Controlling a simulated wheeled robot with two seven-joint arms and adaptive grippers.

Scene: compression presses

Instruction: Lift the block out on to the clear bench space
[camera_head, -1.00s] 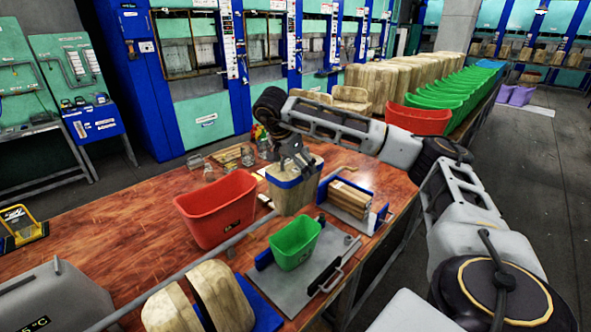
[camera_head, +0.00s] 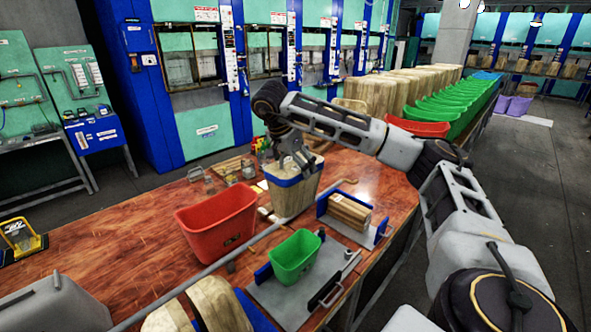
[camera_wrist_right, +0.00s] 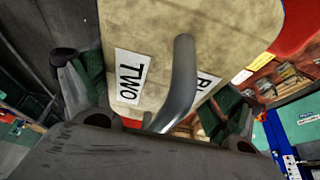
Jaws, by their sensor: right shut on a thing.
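The block (camera_head: 292,203) is a pale, tapered wood-look body with a blue band near its top, standing toward the middle of the bench. My right gripper (camera_head: 302,163) is at its top, reaching down from above. In the right wrist view the block's pale face (camera_wrist_right: 135,35) bears a "TWO" label (camera_wrist_right: 130,77) and a second, partly hidden label. A grey metal handle (camera_wrist_right: 181,80) rises from it between my fingers, and the gripper is shut on this handle. I cannot tell whether the block's base touches the bench. My left gripper is not in view.
A red bin (camera_head: 217,222) stands left of the block and a green bin (camera_head: 295,258) in front. A blue-sided fixture (camera_head: 322,205) with wooden pieces (camera_head: 350,213) is close on the right. The bench's left part (camera_head: 110,258) is largely clear.

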